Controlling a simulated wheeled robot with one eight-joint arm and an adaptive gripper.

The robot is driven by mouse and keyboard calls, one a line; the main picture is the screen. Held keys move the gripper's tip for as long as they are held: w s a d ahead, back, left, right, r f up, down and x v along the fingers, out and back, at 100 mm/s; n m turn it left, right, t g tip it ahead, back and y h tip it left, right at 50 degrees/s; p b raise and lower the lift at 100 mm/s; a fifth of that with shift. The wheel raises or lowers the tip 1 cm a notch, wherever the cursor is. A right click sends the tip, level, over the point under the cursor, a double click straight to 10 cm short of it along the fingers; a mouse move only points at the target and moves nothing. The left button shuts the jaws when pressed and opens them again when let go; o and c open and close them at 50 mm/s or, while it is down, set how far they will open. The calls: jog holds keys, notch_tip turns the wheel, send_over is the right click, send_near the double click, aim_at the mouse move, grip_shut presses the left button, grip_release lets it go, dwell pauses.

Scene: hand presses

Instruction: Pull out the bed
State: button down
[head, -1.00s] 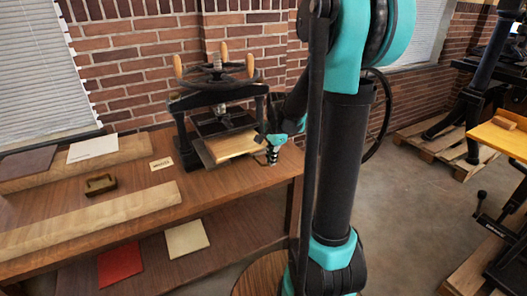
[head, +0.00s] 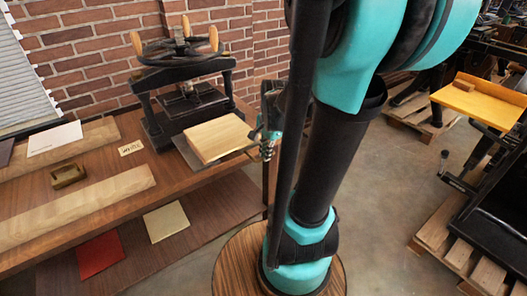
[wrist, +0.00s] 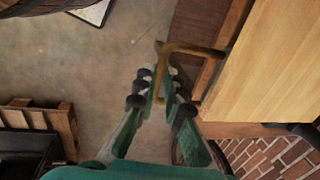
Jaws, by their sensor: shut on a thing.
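The press bed (head: 183,148) is a thin dark plate. It sticks out from the front of the black hand press (head: 190,100) and carries a pale wooden block (head: 217,136). The block also shows in the wrist view (wrist: 280,60). A bent brass handle (wrist: 185,47) joins the bed's front side. My gripper (wrist: 156,88) is shut on the handle, its fingers on both sides of the bar. In the head view my gripper (head: 267,148) is at the bed's right front corner and partly hidden by my arm.
The press stands on a wooden bench (head: 110,210). A small wooden tray (head: 68,176) and a lettered card (head: 131,147) lie to its left. A round wooden top (head: 225,262) is below my arm. Open floor (head: 395,180) lies to the right, before another press.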

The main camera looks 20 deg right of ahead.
jog(key=c, duration=1.6)
grip_release()
jog(key=shift+r, duration=0.1)
notch_tip(320, 180, up, 12)
jog(key=s, duration=0.2)
jog(key=shift+d+f, duration=0.2)
jog(key=shift+d, duration=0.15)
